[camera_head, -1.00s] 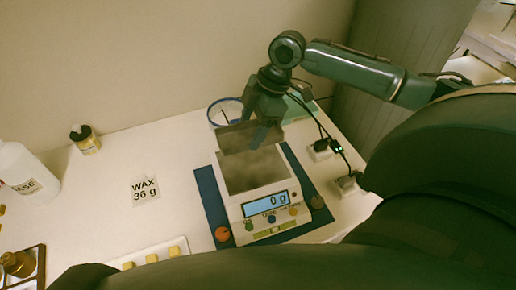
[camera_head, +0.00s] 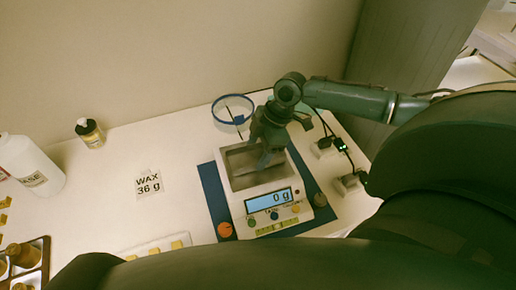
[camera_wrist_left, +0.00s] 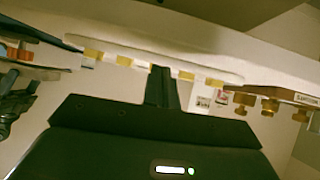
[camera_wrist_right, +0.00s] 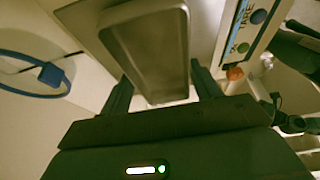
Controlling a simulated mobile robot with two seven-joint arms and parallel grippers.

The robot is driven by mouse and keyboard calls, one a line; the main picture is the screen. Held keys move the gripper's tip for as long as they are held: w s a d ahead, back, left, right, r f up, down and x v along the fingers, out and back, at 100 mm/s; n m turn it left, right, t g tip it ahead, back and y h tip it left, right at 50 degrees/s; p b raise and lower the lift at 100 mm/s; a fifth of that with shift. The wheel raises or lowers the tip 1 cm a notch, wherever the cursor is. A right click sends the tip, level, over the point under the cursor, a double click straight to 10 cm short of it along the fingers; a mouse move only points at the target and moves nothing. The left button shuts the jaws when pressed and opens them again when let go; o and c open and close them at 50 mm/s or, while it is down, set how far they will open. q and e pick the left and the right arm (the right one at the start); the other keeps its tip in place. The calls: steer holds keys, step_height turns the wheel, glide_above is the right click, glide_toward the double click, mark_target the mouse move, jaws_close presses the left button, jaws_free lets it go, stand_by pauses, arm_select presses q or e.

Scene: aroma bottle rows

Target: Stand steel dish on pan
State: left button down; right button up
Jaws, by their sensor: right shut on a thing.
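The steel dish (camera_head: 244,160) is a grey rectangular tray, roughly level over the top of the white scale (camera_head: 242,205). The scale's pan is mostly hidden under it, and I cannot tell whether the dish touches it. The scale reads 0 g. My right gripper (camera_head: 266,158) is shut on the dish at its right side. In the right wrist view the dish (camera_wrist_right: 150,50) sits between the two fingers. My left gripper (camera_wrist_left: 162,85) shows in the left wrist view, its fingers together and empty.
The scale stands on a blue mat (camera_head: 213,190). A blue ring (camera_head: 214,111) is behind it. Cables and plugs (camera_head: 347,184) lie to the right. A WAX 36 g card (camera_head: 149,184), a small bottle (camera_head: 90,133) and a white bottle (camera_head: 35,170) are left. A tray with yellow pieces (camera_head: 160,245) is in front.

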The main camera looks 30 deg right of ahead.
steer(key=o, duration=1)
steer(key=shift+f, duration=0.1)
steer(key=v, duration=1.2)
